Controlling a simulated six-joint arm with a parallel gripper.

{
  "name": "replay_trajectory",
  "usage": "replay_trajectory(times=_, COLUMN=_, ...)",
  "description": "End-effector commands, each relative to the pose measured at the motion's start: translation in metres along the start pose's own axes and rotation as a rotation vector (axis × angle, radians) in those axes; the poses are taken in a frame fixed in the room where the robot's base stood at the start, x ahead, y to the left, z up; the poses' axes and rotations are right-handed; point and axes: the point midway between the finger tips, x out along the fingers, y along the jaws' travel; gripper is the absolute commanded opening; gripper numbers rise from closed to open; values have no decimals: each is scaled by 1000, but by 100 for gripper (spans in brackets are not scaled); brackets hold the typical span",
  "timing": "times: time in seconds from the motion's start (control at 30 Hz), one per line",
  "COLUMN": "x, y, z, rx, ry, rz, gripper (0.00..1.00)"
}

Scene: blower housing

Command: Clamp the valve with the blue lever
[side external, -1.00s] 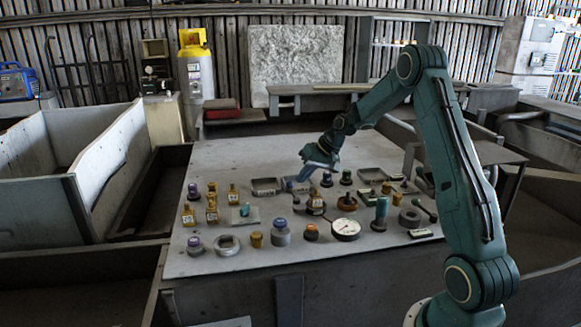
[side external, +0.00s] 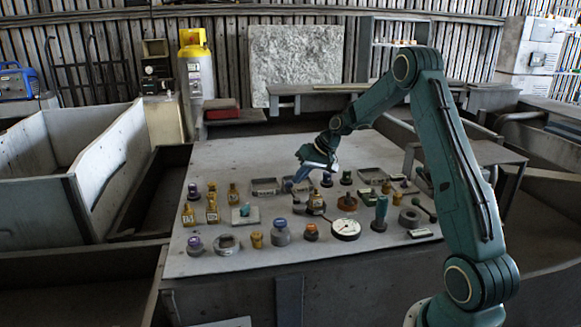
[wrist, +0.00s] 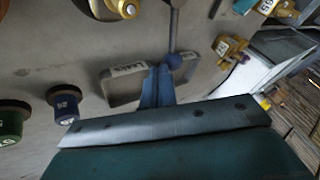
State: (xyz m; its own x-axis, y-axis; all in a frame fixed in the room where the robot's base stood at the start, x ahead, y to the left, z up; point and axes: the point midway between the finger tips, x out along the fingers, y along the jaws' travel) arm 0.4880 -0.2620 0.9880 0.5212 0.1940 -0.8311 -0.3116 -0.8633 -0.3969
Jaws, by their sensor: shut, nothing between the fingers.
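My gripper (side external: 292,185) is shut and empty, low over the back middle of the table and tilted down. Its blue fingers (wrist: 157,88) show together in the wrist view. Just beyond the fingertips, a blue ball (wrist: 175,61) sits on the end of a grey rod (wrist: 174,28), which looks like the blue lever. I cannot tell whether the fingers touch it. The body at the rod's other end is outside the wrist view.
A shallow labelled tray (wrist: 125,85) lies beside the fingers. A blue knob (wrist: 63,103) and a green knob (wrist: 10,122) stand left in the wrist view. Brass fittings (wrist: 230,48) lie to the right. The back-left tabletop (side external: 222,158) is clear.

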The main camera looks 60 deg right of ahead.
Motion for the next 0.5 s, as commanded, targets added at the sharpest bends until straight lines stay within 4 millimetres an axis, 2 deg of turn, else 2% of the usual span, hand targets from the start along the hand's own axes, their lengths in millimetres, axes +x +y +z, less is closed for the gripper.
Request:
replay_trajectory(times=0.27, x=3, y=-2, z=-2, rx=-49, ry=-24, rz=-23, gripper=0)
replay_trajectory(times=0.5, x=9, y=-10, z=-7, rx=-168, ry=-80, rz=-79, gripper=0)
